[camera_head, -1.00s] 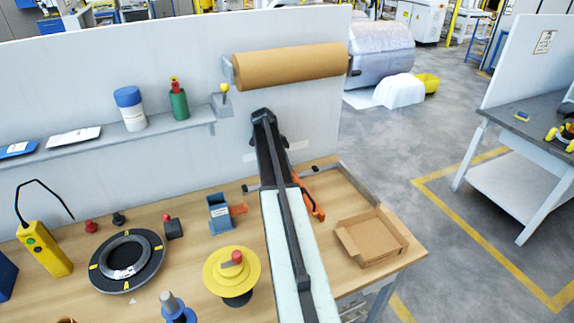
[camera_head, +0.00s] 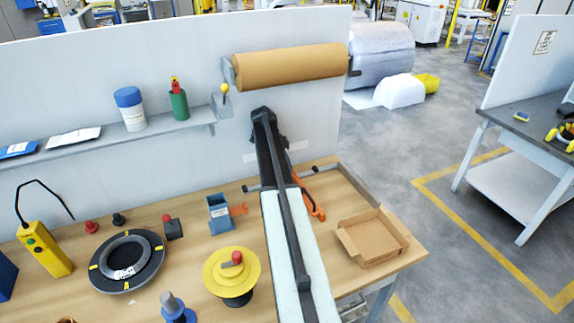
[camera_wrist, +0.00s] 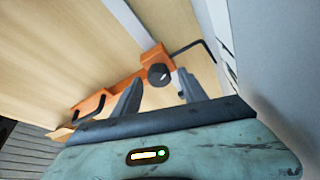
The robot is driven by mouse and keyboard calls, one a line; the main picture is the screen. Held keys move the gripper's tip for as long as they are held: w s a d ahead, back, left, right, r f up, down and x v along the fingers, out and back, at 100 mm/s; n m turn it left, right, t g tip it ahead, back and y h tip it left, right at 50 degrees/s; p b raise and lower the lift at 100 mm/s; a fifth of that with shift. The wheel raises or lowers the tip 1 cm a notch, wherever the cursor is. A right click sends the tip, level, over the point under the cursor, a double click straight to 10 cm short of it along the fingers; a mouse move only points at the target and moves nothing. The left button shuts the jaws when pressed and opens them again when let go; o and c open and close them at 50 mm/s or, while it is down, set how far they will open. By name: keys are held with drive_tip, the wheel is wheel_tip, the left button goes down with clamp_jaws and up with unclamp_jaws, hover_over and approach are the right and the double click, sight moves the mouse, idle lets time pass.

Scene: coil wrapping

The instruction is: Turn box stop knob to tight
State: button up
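The box stop is an orange bracket on a pale metal rail. In the wrist view its orange body (camera_wrist: 121,85) crosses the middle, with a round black knob (camera_wrist: 159,75) on it. My gripper (camera_wrist: 160,85) is open, with its two dark fingers pointing towards the knob, one on each side. I cannot tell whether the fingers touch the knob. In the head view my arm covers most of the stop; an orange part (camera_head: 313,203) shows just right of the arm. The knob and the fingertips are hidden there.
An open cardboard box (camera_head: 371,238) lies on the table right of my arm. A blue holder (camera_head: 219,213), a yellow disc knob (camera_head: 220,269) and a black ring (camera_head: 101,272) stand to the left. A brown paper roll (camera_head: 290,67) hangs on the back panel.

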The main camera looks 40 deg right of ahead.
drive_tip(key=r+p, duration=0.4)
drive_tip(key=shift+s+a+r, duration=0.15)
drive_tip(key=shift+s+a, duration=0.15)
drive_tip(key=shift+s, duration=0.1)
drive_tip(key=s+a, duration=0.9)
drive_tip(key=s, duration=0.2)
drive_tip(key=shift+s+a+r+p, duration=0.3)
drive_tip(key=shift+p, duration=0.15)
